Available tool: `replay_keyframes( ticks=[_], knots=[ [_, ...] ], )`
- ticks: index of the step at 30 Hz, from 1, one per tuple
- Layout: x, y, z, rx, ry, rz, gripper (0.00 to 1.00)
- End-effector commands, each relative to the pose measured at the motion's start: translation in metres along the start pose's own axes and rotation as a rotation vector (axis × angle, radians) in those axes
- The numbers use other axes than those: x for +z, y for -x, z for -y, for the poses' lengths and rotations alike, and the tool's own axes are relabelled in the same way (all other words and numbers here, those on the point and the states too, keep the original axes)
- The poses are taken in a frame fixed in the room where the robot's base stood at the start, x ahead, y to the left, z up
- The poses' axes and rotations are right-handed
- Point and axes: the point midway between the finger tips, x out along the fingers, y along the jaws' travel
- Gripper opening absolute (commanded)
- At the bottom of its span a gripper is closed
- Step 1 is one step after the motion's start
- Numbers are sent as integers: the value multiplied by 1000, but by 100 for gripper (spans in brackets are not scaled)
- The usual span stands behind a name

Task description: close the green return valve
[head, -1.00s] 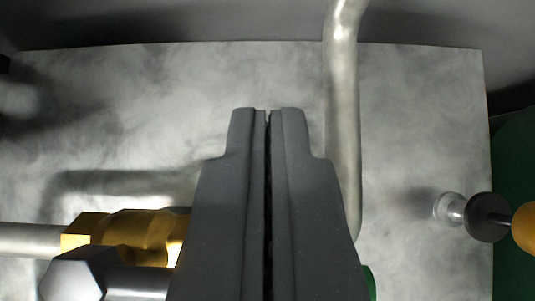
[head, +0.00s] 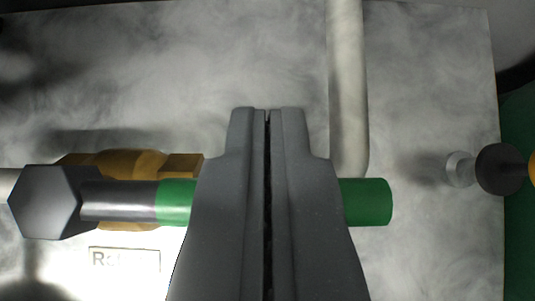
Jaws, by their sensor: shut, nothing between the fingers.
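The green return valve handle (head: 368,202) lies level across the picture. Its green sleeve shows on both sides of my gripper (head: 267,112), and its middle is hidden behind the fingers. The handle's grey shaft (head: 120,201) runs left to a dark hex head (head: 45,202). A brass valve body (head: 130,163) sits behind the shaft. My gripper is shut and empty, pointing up the picture in front of the handle. I cannot tell whether it touches the handle.
A label, partly readable as "R", (head: 124,260) is on the grey panel (head: 430,80) below the valve. A metal pipe (head: 346,90) runs down behind the fingers' right side. A dark round knob (head: 498,169) with an orange end stands at the right.

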Motion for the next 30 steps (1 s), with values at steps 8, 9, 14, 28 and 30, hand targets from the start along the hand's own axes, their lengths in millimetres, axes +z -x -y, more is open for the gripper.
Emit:
replay_keyframes(
  ticks=[8,9,14,28,30],
  knots=[
    [2,1,-1,16,-13,-1,0],
    [2,1,-1,22,-18,-1,0],
    [3,2,0,37,-37,0,0],
    [10,7,-1,108,-110,1,0],
    [12,8,0,130,-133,0,0]
  ],
)
